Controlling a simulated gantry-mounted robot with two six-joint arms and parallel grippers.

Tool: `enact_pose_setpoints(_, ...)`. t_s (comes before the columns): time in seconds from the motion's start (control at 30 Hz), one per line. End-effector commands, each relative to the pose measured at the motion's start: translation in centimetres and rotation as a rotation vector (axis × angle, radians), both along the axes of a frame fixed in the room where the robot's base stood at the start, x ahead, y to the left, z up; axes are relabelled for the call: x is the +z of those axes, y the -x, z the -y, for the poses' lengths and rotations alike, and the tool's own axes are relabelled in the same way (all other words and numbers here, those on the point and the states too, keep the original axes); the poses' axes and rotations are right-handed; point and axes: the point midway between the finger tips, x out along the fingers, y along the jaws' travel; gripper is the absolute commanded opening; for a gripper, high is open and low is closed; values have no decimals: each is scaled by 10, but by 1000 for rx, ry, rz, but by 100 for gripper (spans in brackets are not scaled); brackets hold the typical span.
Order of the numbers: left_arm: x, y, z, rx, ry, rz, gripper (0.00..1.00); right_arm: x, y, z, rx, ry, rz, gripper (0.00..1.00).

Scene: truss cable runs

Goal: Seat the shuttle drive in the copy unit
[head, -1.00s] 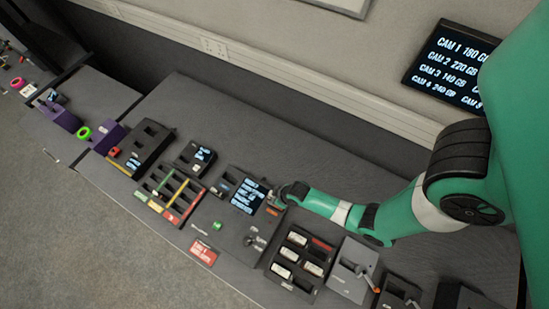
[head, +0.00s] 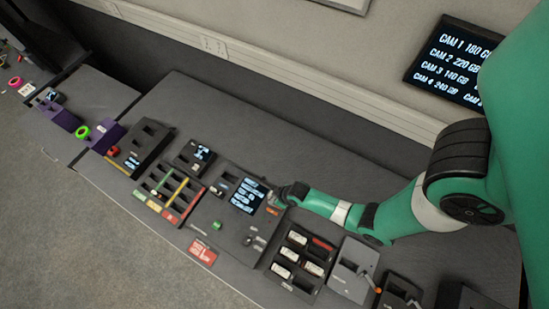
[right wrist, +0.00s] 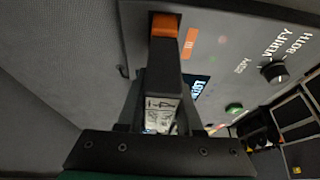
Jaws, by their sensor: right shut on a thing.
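The copy unit (head: 225,218) is a grey console on the bench, with a lit blue-white screen, a green button and switches. My right gripper (head: 275,200) is at its upper right corner, beside the screen. In the right wrist view my right gripper (right wrist: 160,115) is shut on the shuttle drive (right wrist: 163,85), a dark block with a pale label and an orange end (right wrist: 166,25). The drive lies over the unit's panel edge, near an orange mark of bars. Its contact with the slot is hidden, so I cannot tell how deep it sits. My left gripper is not in view.
A rack with coloured stripes (head: 158,205) stands left of the unit, and a tray of labelled drives (head: 281,271) right of it. A red sign (head: 202,252) lies in front. A wall screen (head: 455,62) lists CAM sizes. The bench behind the unit is clear.

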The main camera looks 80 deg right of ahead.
Motion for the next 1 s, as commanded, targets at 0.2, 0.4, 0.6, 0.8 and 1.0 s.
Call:
enact_pose_setpoints(0.2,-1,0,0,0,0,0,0,0,-1,0,0,1,2,0)
enact_pose_setpoints(0.4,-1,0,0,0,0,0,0,0,-1,0,0,1,2,0)
enact_pose_setpoints(0.6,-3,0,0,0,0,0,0,-3,-1,0,0,1,2,0)
enact_pose_setpoints(0.8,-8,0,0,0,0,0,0,-9,-1,0,0,1,2,0)
enact_pose_setpoints(1.0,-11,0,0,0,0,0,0,-13,-1,0,0,1,2,0)
